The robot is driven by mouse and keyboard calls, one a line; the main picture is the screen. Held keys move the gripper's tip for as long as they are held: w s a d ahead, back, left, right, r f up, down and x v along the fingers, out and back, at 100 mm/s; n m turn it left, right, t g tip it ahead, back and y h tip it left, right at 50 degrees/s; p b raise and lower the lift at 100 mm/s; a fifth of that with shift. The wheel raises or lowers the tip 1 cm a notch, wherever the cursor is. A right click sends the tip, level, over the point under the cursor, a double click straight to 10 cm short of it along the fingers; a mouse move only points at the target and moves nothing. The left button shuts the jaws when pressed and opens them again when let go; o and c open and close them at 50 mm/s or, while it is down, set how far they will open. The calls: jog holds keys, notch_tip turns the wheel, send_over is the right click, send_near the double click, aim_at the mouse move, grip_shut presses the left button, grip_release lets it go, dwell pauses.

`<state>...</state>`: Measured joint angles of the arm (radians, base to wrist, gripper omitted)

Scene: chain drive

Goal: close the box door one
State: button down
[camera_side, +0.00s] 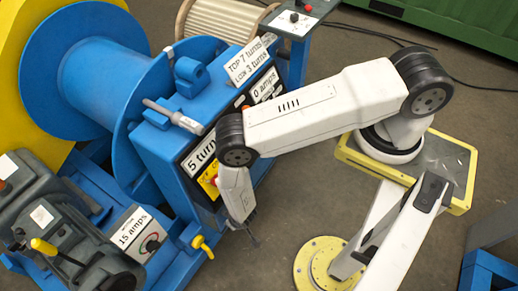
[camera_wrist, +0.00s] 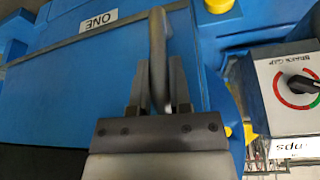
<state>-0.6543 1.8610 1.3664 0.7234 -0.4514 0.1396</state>
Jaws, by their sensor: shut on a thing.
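In the wrist view, the blue door (camera_wrist: 70,95) of box one fills the left and middle. A white label reading ONE (camera_wrist: 98,22) is upside down above its grey edge strip. A grey bar handle (camera_wrist: 157,35) stands up at the door's right part. My gripper (camera_wrist: 157,85) is shut on this handle, one finger on each side. In the side view, my gripper (camera_side: 255,241) points down beside the blue cabinet (camera_side: 165,150); the door and handle cannot be made out there. How far the door stands open cannot be told.
In the wrist view, a grey control box (camera_wrist: 290,85) with a black knob is close on the right. In the side view, a yellow valve handle (camera_side: 202,246) is left of my gripper, and a large blue drum (camera_side: 85,75) stands behind.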

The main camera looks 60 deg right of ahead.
jog(key=shift+w+a, duration=0.15)
jog(key=shift+a, duration=0.25)
jog(key=c, duration=0.6)
grip_release()
jog(key=shift+d, duration=0.1)
jog(key=shift+r, duration=0.1)
jog(key=shift+v, duration=3.9)
